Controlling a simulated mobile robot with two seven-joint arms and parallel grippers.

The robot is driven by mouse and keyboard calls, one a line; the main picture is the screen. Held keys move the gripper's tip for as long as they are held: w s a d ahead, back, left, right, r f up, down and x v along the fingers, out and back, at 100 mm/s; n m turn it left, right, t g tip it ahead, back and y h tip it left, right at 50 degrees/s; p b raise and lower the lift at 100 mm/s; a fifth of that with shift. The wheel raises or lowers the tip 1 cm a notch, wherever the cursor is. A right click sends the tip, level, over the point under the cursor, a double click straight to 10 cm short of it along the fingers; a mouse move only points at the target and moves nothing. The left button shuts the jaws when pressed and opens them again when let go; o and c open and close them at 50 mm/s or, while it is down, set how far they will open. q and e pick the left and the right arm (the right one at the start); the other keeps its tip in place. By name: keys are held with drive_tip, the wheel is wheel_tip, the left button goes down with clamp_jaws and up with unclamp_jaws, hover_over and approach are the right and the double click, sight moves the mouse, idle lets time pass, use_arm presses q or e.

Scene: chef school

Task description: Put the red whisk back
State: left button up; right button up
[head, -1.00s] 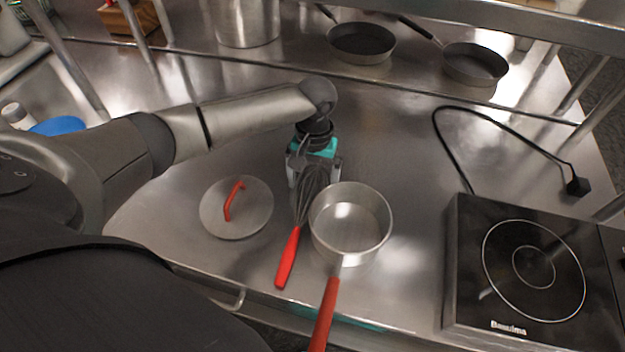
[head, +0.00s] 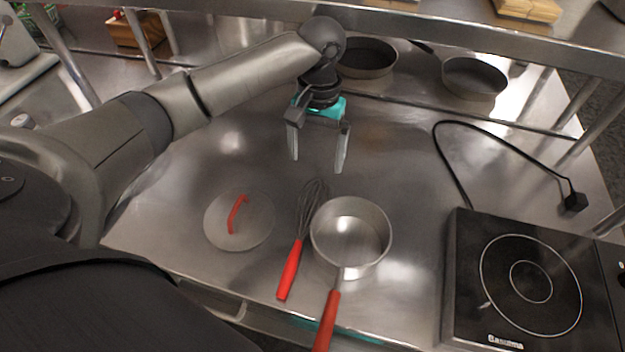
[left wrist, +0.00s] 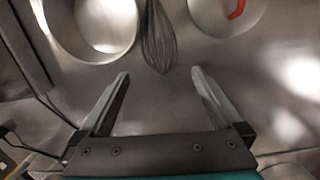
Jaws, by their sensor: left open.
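The red whisk (head: 290,268) lies on the steel counter between the lid and the saucepan, its red handle toward the front edge and its wire head toward the back. In the left wrist view the whisk's wire head (left wrist: 159,40) shows beyond the fingers; its handle is out of that view. My left gripper (head: 318,165) is open and empty, raised above the counter behind the wire head. Its two spread fingers (left wrist: 160,80) also show in the left wrist view, with nothing between the tips. My right gripper is not in view.
A saucepan (head: 372,262) with a red handle stands right of the whisk, close to it. A lid (head: 255,225) with a red handle lies left. A black induction cooker (head: 465,290) with a cord is at right. Two dark pans (head: 473,80) sit on a back shelf.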

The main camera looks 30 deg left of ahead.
sight(315, 187)
use_arm(q)
drive_tip(key=f+m+b, duration=0.2)
drive_tip(key=m, duration=0.9)
drive_tip(key=f+m+b, duration=0.2)
drive_tip(key=m, duration=1)
drive_tip(key=f+m+t+b, duration=0.1)
drive_tip(key=f+m, duration=0.1)
drive_tip(key=m, duration=1)
drive_tip(key=shift+s+a+b, duration=0.2)
drive_tip(key=shift+s+b, duration=0.15)
drive_tip(key=shift+b, duration=0.05)
drive_tip(key=f, duration=0.3)
drive_tip(key=f+b, duration=0.1)
drive_tip(key=f, duration=0.1)
drive_tip(key=shift+d+f, duration=0.1)
drive_tip(key=shift+d, duration=0.2)
drive_tip(key=c, duration=1.5)
wheel_tip(315, 187, up, 10)
drive_tip(key=shift+f+p, duration=0.25)
drive_tip(key=shift+p, duration=0.7)
drive_tip(key=shift+r, duration=0.35)
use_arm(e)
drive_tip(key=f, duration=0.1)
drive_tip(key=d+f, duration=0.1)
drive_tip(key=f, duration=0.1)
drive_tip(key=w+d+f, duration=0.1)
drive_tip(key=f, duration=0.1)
